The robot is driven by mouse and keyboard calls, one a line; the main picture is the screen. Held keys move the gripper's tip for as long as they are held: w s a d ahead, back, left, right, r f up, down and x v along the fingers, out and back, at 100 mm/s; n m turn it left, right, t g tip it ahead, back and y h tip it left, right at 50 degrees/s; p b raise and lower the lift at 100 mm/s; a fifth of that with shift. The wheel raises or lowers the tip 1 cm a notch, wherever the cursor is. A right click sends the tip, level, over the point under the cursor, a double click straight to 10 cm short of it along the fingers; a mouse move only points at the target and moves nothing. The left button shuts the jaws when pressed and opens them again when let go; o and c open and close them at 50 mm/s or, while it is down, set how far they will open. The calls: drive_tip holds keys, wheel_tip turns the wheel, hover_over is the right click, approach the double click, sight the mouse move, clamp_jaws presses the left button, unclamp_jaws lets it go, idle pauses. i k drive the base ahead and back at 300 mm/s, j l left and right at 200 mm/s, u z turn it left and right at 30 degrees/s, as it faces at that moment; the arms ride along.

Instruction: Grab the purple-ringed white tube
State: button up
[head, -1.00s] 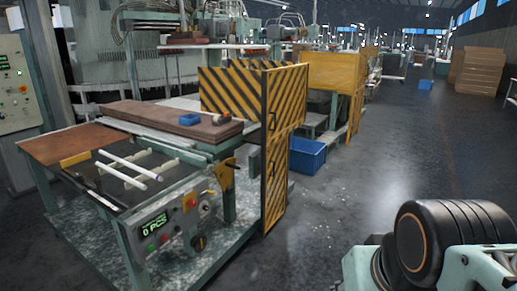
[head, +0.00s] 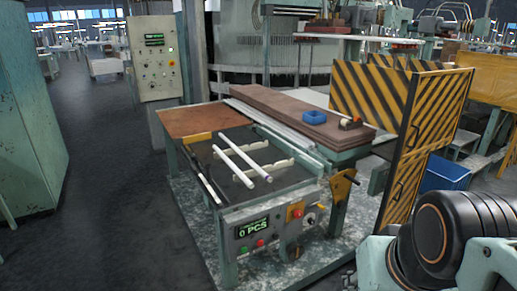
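Two white tubes lie side by side on cream notched supports over the dark top of the work table (head: 222,196). The right-hand tube (head: 245,157) shows a faint purple tint at its near end, though a ring is too small to make out clearly. The left-hand tube (head: 233,166) is plain white as far as I can see. My gripper is not in view. Only a part of my own arm shows at the bottom right, well away from the tubes.
A control panel (head: 265,226) with buttons is on the table's front. A yellow-black striped barrier (head: 410,160) stands at right. Dark floor (head: 110,200) is free on the left.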

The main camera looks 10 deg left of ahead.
sight(269, 179)
drive_tip(key=i+j+u, duration=0.35)
drive_tip(key=i+j, duration=0.35)
drive_tip(key=j, duration=0.2)
drive_tip(key=i+j+z, duration=0.15)
drive_tip(key=j, duration=0.2)
